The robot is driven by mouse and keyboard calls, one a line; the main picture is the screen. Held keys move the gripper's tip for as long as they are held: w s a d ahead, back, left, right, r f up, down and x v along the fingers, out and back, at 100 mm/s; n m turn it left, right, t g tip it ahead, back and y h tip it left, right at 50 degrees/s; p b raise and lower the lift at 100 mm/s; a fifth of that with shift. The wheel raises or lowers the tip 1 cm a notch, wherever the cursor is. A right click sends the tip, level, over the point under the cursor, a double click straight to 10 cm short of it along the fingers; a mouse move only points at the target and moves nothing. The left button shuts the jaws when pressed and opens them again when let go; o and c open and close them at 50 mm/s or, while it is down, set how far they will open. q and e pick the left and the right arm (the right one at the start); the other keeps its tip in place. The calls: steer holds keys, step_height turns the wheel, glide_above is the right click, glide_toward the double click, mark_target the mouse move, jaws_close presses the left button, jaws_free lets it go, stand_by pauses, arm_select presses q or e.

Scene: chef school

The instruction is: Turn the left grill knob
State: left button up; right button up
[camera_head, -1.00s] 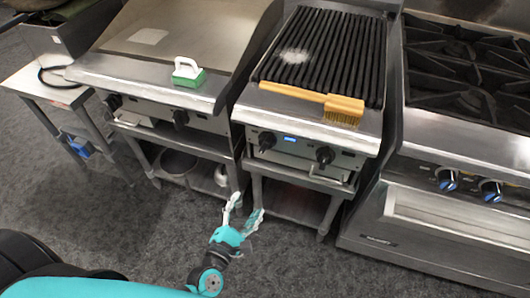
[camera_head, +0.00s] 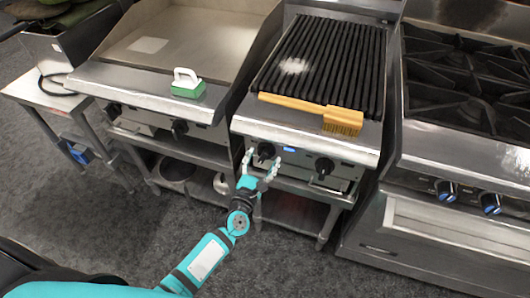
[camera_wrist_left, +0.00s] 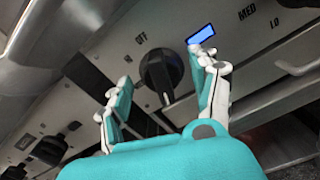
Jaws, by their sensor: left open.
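The grill's left knob (camera_head: 265,151) is black and sits on the front panel below the grill, left of a small lit blue display (camera_head: 289,149). In the left wrist view the left knob (camera_wrist_left: 161,75) lies ahead, in line with the gap between the fingers. My left gripper (camera_head: 262,163) is open and empty, with its fingers either side of the knob's lower part in the head view; I cannot tell whether they touch it. The grill's right knob (camera_head: 324,167) is clear of the gripper. My right gripper is not in view.
A wooden-handled brush (camera_head: 310,108) lies across the grill's front edge. A griddle (camera_head: 170,45) with a green-and-white scrubber (camera_head: 187,84) stands to the left, a burner range (camera_head: 465,80) to the right. A shelf (camera_head: 295,211) is below the grill.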

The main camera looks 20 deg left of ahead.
arm_select(q)
steer(key=shift+w, duration=1.3)
steer(key=c, duration=0.8)
